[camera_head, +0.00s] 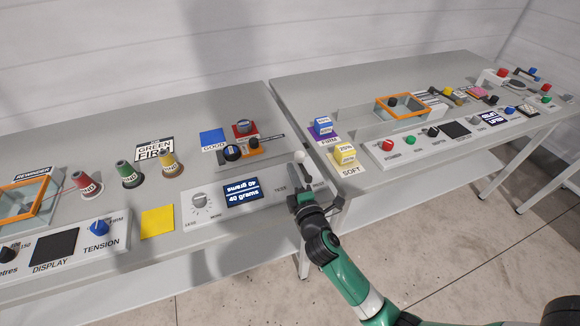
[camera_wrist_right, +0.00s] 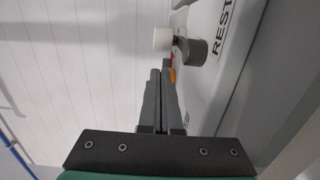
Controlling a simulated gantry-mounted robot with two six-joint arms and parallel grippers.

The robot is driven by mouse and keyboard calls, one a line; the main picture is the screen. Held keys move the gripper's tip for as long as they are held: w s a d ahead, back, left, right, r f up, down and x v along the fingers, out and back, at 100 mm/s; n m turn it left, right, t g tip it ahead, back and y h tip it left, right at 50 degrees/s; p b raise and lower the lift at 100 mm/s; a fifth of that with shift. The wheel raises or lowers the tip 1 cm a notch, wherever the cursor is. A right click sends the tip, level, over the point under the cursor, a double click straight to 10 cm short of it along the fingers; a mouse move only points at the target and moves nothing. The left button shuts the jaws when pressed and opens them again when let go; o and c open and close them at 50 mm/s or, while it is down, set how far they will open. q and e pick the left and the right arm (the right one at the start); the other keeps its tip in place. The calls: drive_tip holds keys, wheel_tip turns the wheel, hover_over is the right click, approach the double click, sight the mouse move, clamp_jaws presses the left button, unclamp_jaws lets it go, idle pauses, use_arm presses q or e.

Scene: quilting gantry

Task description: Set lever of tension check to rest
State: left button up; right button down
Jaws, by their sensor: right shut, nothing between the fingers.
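The tension check panel (camera_head: 214,217) is a pale box with a dial and a blue display reading "40 grams". Its lever has a white knob (camera_head: 299,157) standing at the panel's right end. In the right wrist view, the white knob (camera_wrist_right: 163,39) is on a dark round base (camera_wrist_right: 191,51), beside the "REST" lettering (camera_wrist_right: 222,27). My right gripper (camera_head: 301,196) is shut and empty, over the panel's right end, just in front of the knob. In the wrist view its fingers (camera_wrist_right: 160,76) point toward the lever, apparently short of it. My left gripper is not in view.
Behind the panel are a blue pad (camera_head: 213,139) marked "GOOD" and a small orange-and-black device (camera_head: 243,150). Coloured spools (camera_head: 130,175) and a yellow pad (camera_head: 157,221) are to the left. A second table (camera_head: 305,90) adjoins on the right, with "SOFT" and "FIRM" blocks.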

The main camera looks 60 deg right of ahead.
drive_tip(key=v, duration=0.4)
drive_tip(key=p+v, duration=0.1)
drive_tip(key=v, duration=0.4)
drive_tip(key=shift+s+d+r, duration=0.1)
drive_tip(key=shift+s+d, duration=0.1)
drive_tip(key=shift+s, duration=0.15)
